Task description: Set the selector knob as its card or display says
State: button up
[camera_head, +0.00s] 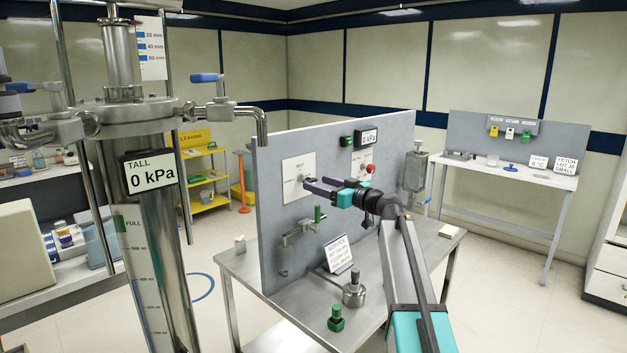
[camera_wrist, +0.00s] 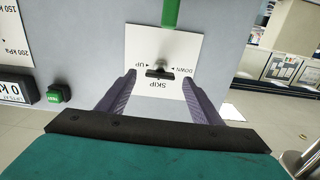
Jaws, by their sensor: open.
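The selector knob (camera_wrist: 159,73) is a small black bar on a white plate (camera_wrist: 190,45) marked UP, DOWN and SKIP, in the wrist view. The bar lies roughly crosswise; which mark it points to is unclear. My gripper (camera_wrist: 159,78) is open, with one finger on each side of the knob and apparently no contact. In the head view my gripper (camera_head: 311,186) is in front of the white plate (camera_head: 297,168) on the grey upright panel and hides the knob. A white card (camera_head: 338,252) with lines of small text stands on the bench below; its wording is too small to read surely.
A pipe valve with a green handle (camera_head: 317,214) sits under the plate. A red knob (camera_head: 370,169) and a display (camera_head: 369,137) are to the right on the panel. A green-topped item (camera_head: 336,318) and a metal fitting (camera_head: 353,291) stand on the bench. A tall column (camera_head: 160,250) stands at left.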

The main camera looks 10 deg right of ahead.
aim_at(307, 180)
jog(key=shift+p+x, duration=0.3)
jog(key=shift+x, duration=1.1)
jog(key=c, duration=1.1)
jog(key=shift+o, duration=0.2)
